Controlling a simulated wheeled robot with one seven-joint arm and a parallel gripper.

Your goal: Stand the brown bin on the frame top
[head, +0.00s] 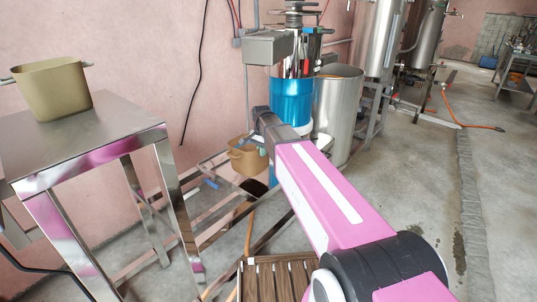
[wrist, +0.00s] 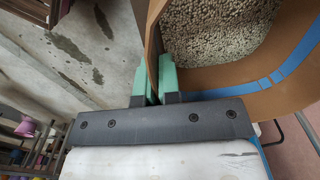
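The brown bin (head: 246,160) hangs at the end of my arm in the head view, low beside the blue drum. In the wrist view the brown bin (wrist: 285,99) fills the upper right, with pale beans or pellets inside and blue tape along its inner wall. My gripper (wrist: 153,82) has its green fingers on either side of the bin's wall, closed on it near the rim. In the head view my arm hides most of the gripper. A low metal frame (head: 213,196) stands below and left of the bin; I cannot tell whether they touch.
A steel table (head: 116,118) at left carries an olive bin (head: 53,90). A blue drum (head: 291,102) and a steel vat (head: 337,110) stand behind my arm. A slatted wooden piece (head: 276,280) lies low in front. The floor at right is mostly open, with an orange hose (head: 467,125).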

